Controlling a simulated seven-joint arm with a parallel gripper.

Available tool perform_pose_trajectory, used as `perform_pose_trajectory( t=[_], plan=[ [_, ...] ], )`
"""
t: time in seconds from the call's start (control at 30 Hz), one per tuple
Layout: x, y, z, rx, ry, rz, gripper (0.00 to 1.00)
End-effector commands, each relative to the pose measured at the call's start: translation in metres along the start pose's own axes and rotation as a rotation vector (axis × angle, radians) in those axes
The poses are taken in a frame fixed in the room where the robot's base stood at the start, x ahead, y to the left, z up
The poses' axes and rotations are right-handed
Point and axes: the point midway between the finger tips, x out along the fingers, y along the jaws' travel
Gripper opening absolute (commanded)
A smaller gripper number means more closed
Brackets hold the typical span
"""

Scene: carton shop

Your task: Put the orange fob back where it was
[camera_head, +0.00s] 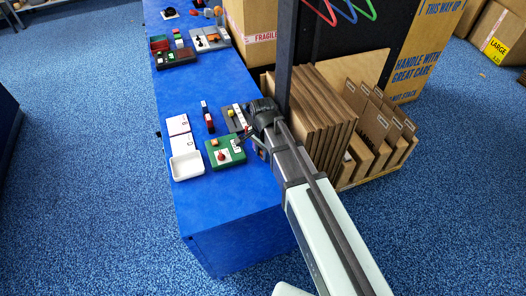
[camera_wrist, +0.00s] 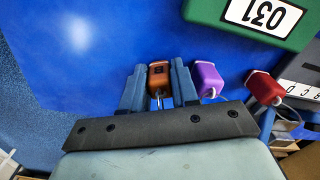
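The orange fob (camera_wrist: 158,76) shows in the wrist view, with a dark mark on its face and a metal ring at its lower end. It sits between the two blue fingers of my gripper (camera_wrist: 160,88), which press close on both its sides. A purple fob (camera_wrist: 208,79) is just right of the right finger, and a red fob (camera_wrist: 264,88) is further right. In the head view my gripper (camera_head: 256,128) is at the table's right edge, and my arm hides the fobs there.
A green box (camera_wrist: 268,16) labelled 031 is close by; it also shows in the head view (camera_head: 214,159) with a red knob. A grey panel (camera_head: 234,124) with a yellow button is beside my gripper. A white tray (camera_head: 187,166) stands left. Cardboard sheets (camera_head: 310,110) stand right of the table.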

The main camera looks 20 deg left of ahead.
Motion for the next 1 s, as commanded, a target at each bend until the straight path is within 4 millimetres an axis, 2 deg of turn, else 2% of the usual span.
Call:
perform_pose_trajectory(
  t=[0.1,0.47,0.67,1.0],
  plan=[
    [0.0,0.0,0.0,0.0,0.0,0.0,0.39],
    [-0.006,0.0,0.0,0.0,0.0,0.0,0.39],
    [-0.028,0.0,0.0,0.0,0.001,-0.002,0.39],
    [-0.08,-0.001,0.0,0.0,0.001,-0.002,0.39]
  ],
)
